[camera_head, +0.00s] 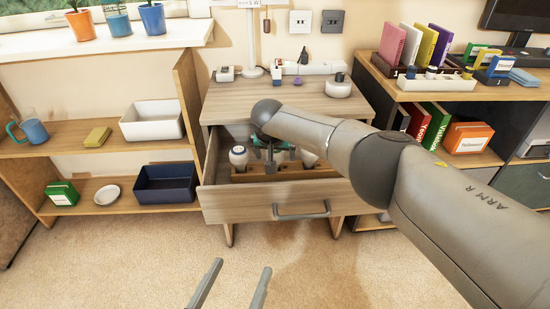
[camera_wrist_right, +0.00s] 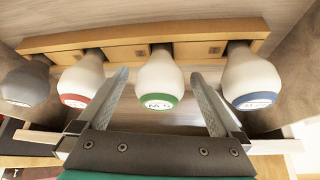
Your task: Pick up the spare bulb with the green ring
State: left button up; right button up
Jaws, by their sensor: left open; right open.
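In the right wrist view, the white bulb with the green ring (camera_wrist_right: 159,78) stands in a wooden rack (camera_wrist_right: 120,40), between a bulb with a red ring (camera_wrist_right: 81,78) and one with a blue ring (camera_wrist_right: 248,76). A grey bulb (camera_wrist_right: 26,82) is at the far left. My right gripper (camera_head: 270,166) is open inside the drawer; its fingers appear on either side of the green-ringed bulb, with gaps showing. In the head view my right gripper and arm hide that bulb. My left gripper (camera_head: 232,287) is open and empty, low over the carpet.
The open drawer (camera_head: 252,204) has wooden walls close around the rack. The cabinet top (camera_head: 300,98) above carries a power strip and a round white device (camera_head: 338,89). Shelves stand on both sides. The carpet in front is clear.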

jog(key=c, duration=1.4)
pick_arm(q)
jog(key=shift+f, duration=0.1)
pick_arm(e)
jog(key=shift+r, duration=0.15)
jog(key=shift+c, duration=0.2)
jog(key=shift+r+p, duration=0.3)
jog(key=shift+r, duration=0.05)
jog(key=shift+r+p, duration=0.55)
jog(key=shift+r, duration=0.4)
jog(key=shift+r+p, duration=0.45)
jog(key=shift+r, duration=0.4)
jog(key=shift+r+p, duration=0.4)
jog(key=shift+r, duration=0.35)
pick_arm(q)
jog(key=s+a+f+g+y+p, duration=0.1)
jog(key=s+a+g+y+p, duration=0.1)
jog(key=a+g+p, duration=0.3)
jog(key=s+a+f+g+y+p, duration=0.2)
jog(key=a+g+y+p, duration=0.1)
jog(key=a+g, duration=0.3)
jog(key=shift+s+f+g+y+p, duration=0.15)
jog(key=shift+s+g+y+p, duration=0.2)
jog(key=shift+g+p, duration=0.4)
pick_arm(e)
notch_tip(320, 180, up, 19)
